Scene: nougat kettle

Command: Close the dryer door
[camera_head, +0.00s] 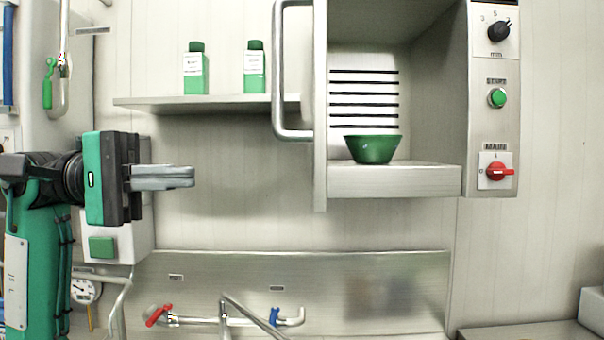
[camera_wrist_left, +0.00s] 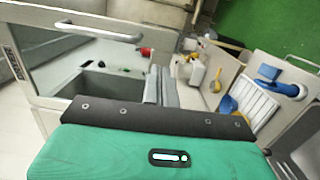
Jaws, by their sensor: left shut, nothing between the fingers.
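The dryer (camera_head: 395,182) is a steel cabinet on the wall, open at the front, with dark slots in its back wall. Its door (camera_head: 320,110) stands open at the left side of the opening, seen nearly edge-on, with a long bar handle (camera_head: 279,75) on its left face. A green bowl (camera_head: 373,149) sits inside on the dryer floor. My left gripper (camera_head: 192,177) is shut and empty, left of the door and below the shelf, apart from both. In the left wrist view the shut fingers (camera_wrist_left: 158,86) point away from the camera. My right gripper is in neither view.
A shelf (camera_head: 200,103) with two green bottles (camera_head: 194,70) (camera_head: 254,68) is left of the door. The dryer's control panel (camera_head: 493,100) has a dial, green button and red switch. Below are a steel backsplash (camera_head: 390,262) and a tap (camera_head: 225,318). Bare wall lies between gripper and door.

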